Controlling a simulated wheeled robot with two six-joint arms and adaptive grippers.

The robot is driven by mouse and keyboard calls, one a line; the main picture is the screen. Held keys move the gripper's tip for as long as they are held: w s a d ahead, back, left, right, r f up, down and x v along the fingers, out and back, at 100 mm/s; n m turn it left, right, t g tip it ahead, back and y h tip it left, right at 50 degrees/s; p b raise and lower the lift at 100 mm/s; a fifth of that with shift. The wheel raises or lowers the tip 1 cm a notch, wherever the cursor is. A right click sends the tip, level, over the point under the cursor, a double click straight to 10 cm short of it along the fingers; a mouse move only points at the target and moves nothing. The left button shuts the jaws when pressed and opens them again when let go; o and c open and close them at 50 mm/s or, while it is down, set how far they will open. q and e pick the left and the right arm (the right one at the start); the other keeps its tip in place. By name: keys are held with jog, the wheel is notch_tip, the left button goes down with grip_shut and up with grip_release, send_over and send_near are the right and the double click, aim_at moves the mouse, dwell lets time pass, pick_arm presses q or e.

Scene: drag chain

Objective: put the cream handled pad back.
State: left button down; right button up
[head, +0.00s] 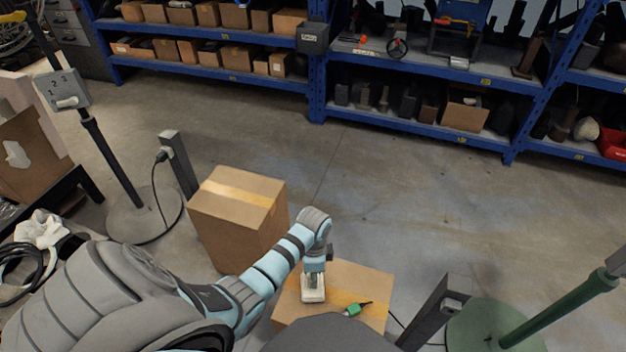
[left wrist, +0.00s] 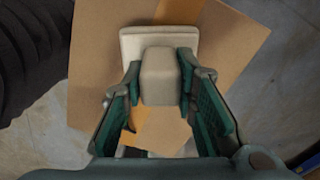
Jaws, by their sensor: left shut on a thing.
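The cream handled pad (head: 313,290) is at the low cardboard box (head: 362,281), over the left part of its top. I cannot tell whether it rests on the box or hangs just above it. My left gripper (head: 314,271) reaches down on it from above. In the left wrist view the gripper (left wrist: 163,100) has its green-lined fingers on both sides of the pad's blocky handle (left wrist: 160,77). The flat plate of the pad (left wrist: 131,44) shows behind the handle. My right gripper is not in view.
A small green item with a dark tip (head: 352,310) lies on the low box, right of the pad. A taller cardboard box (head: 235,215) stands left of it. Stands with round bases (head: 142,222) and (head: 490,325) flank the area. Blue shelves (head: 420,125) line the back; the floor between is clear.

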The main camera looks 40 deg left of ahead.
pick_arm(q)
jog(key=f, duration=0.1)
jog(key=f+b, duration=0.1)
jog(key=f, duration=0.1)
jog(key=shift+s+d+f, duration=0.1)
jog(key=shift+s, duration=0.3)
jog(key=c, duration=1.2)
grip_release()
jog(key=shift+f, duration=0.1)
jog(key=o, duration=0.9)
jog(key=shift+w, duration=0.2)
jog(key=shift+c, duration=0.2)
jog(key=shift+w+r, duration=0.1)
jog(key=shift+r, duration=0.1)
jog(key=r+p, duration=0.2)
jog(key=r, duration=0.2)
jog(key=r+p, duration=0.1)
jog(key=r, duration=0.3)
jog(key=r+p, duration=0.2)
jog(key=r, duration=0.2)
jog(key=shift+w+a+p, duration=0.25)
jog(key=shift+p, duration=0.1)
jog(key=shift+f, duration=0.1)
